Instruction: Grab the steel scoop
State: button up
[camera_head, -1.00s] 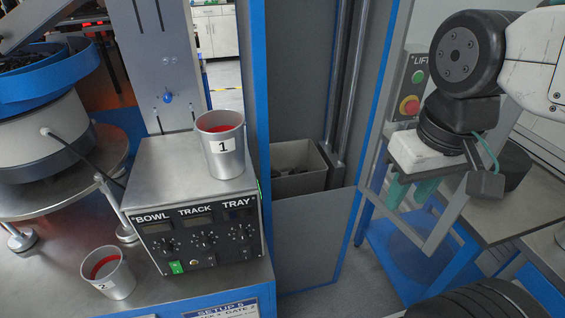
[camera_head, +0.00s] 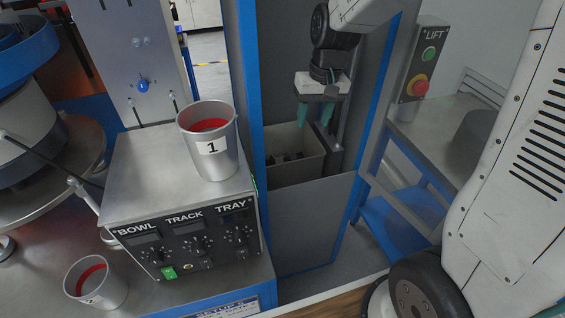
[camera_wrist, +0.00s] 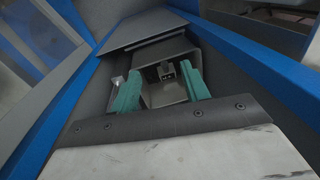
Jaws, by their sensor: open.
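I cannot make out a steel scoop in either view. My gripper (camera_head: 315,116) has two teal fingers, held apart with nothing between them. It hangs above a grey bin (camera_head: 290,178) set in a tall grey cabinet. In the wrist view my gripper (camera_wrist: 160,74) points at the same bin (camera_wrist: 160,98), its fingers framing the bin's opening. Dark blocky parts (camera_head: 285,158) lie in the bin; they also show in the wrist view (camera_wrist: 166,72). They are too small and dark to identify.
A metal cup marked 1 (camera_head: 222,160) stands on a control box (camera_head: 150,185). A second cup (camera_head: 105,297) stands on the bench at lower left. A blue bowl feeder (camera_head: 25,50) is at far left. A LIFT button panel (camera_head: 420,65) is right of the cabinet.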

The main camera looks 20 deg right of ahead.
send_near(285, 158)
jog(key=shift+m, duration=0.3)
jog(key=s+r, duration=0.2)
jog(key=s, duration=0.1)
jog(key=s+r, duration=0.1)
jog(key=s, duration=0.1)
jog(key=shift+s+d+r, duration=0.1)
jog(key=shift+d, duration=0.3)
jog(key=w+f, duration=0.1)
jog(key=f, duration=0.7)
jog(key=w+a+f, duration=0.1)
jog(key=f, duration=0.3)
jog(key=shift+w, duration=0.35)
grip_shut()
